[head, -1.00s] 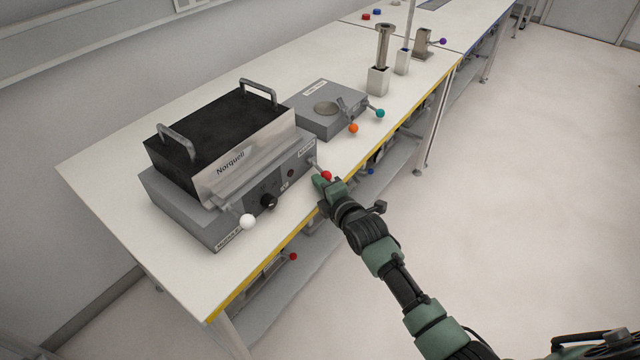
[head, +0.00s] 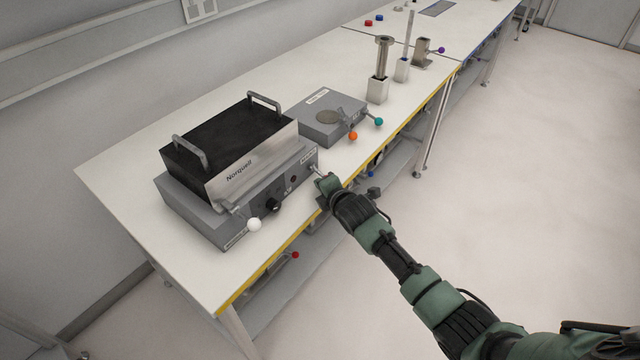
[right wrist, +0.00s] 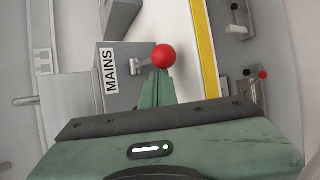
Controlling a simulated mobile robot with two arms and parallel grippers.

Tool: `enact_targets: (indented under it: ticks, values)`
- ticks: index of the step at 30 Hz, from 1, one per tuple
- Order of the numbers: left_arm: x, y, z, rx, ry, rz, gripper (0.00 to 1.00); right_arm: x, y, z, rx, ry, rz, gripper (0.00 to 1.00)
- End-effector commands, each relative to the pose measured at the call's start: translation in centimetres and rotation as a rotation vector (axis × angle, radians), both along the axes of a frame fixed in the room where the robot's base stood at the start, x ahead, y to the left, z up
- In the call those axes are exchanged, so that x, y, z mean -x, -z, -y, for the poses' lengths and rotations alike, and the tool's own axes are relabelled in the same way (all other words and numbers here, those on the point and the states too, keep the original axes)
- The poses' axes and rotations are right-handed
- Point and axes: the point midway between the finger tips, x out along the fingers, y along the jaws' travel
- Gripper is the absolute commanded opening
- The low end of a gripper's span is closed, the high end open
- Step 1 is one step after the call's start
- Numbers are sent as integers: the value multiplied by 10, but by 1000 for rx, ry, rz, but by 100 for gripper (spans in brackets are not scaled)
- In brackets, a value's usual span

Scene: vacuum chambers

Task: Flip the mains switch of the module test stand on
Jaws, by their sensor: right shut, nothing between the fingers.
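The module test stand (head: 240,205) is a grey box with a black-topped, handled "Norquell" unit on it, near the bench's front edge. The mains switch is a short lever with a red ball (right wrist: 164,56), beside the MAINS label (right wrist: 109,70) in the right wrist view. In the head view its thin lever (head: 313,168) shows at the right end of the stand's front, with the ball hidden behind my gripper. My right gripper (head: 325,181) is shut and empty at the ball; its fingertips (right wrist: 157,72) also show just below the ball. Contact is unclear. My left gripper is out of view.
A white-ball lever (head: 254,225) and black knob (head: 273,205) are on the stand's front. A grey box (head: 328,118) with orange and teal ball levers stands behind it. The yellow bench edge (head: 272,267) runs below my arm. Lower-shelf equipment has another red ball (head: 295,255).

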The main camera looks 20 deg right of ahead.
Motion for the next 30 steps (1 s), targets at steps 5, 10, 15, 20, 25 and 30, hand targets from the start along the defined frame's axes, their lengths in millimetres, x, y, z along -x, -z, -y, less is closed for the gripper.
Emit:
enact_targets:
  ticks: [5,10,15,20,25,30]
  values:
    - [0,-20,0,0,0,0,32,-1,-9,3,42,2,-47,0]
    - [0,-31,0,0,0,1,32,-1,-10,3,70,3,-85,0]
    - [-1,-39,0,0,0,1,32,-2,-12,3,95,4,-116,0]
    - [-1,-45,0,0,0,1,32,-2,-14,3,112,4,-138,0]
    - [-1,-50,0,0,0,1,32,-2,-15,3,129,4,-159,0]
    - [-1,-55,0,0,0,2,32,-2,-16,3,143,4,-177,0]
